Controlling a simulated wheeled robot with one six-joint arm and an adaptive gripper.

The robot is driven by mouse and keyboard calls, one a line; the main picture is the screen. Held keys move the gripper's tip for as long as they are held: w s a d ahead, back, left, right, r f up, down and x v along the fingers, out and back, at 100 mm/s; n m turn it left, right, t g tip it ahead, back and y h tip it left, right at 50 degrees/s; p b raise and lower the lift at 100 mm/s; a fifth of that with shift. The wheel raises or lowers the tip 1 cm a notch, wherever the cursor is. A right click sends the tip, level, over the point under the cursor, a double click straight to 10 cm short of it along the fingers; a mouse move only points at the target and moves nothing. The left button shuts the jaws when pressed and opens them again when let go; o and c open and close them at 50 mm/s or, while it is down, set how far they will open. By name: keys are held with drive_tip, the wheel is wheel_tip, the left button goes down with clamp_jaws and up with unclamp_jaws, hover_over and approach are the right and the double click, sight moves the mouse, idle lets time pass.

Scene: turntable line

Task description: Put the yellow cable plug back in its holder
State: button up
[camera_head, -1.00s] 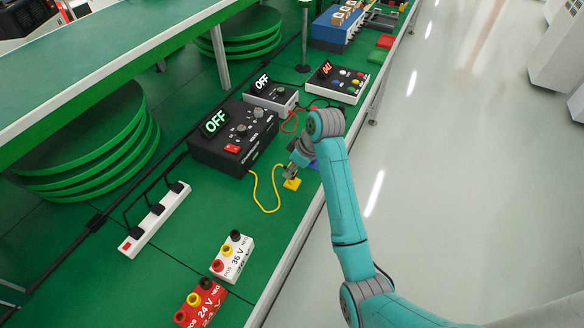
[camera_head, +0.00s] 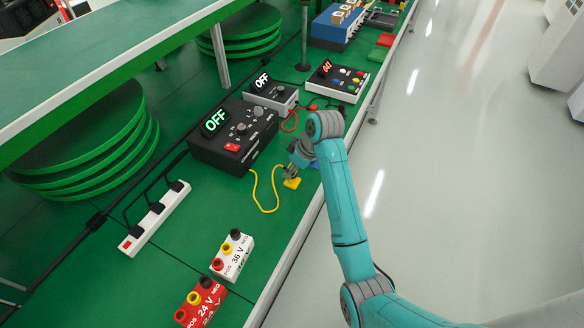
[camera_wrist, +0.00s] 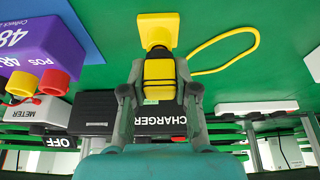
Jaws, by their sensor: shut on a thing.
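The yellow cable plug (camera_wrist: 159,80), with dark bands, is between the fingers of my gripper (camera_wrist: 160,98) in the wrist view. The gripper is shut on it. The yellow holder (camera_wrist: 157,29) is a square block on the green bench, directly beyond the plug's end. Plug and holder overlap in this view, so I cannot tell whether the plug is seated. In the head view my gripper (camera_head: 291,171) is right over the yellow holder (camera_head: 292,184), and its fingers mostly hide the plug. The yellow cable (camera_head: 257,193) loops to the left on the bench.
The black charger (camera_head: 233,136) reads OFF, left of my gripper. A white 36 V box (camera_head: 232,257) and a red 24 V box (camera_head: 202,303) stand nearer. A purple box (camera_wrist: 42,50) is close beside the holder. Bench around the cable is clear.

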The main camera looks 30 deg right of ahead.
drive_tip(key=shift+f, duration=0.45)
idle(1.1)
drive_tip(key=o, duration=1.1)
drive_tip(key=shift+r, duration=0.1)
drive_tip(key=shift+r, duration=3.65)
drive_tip(key=shift+f, duration=0.1)
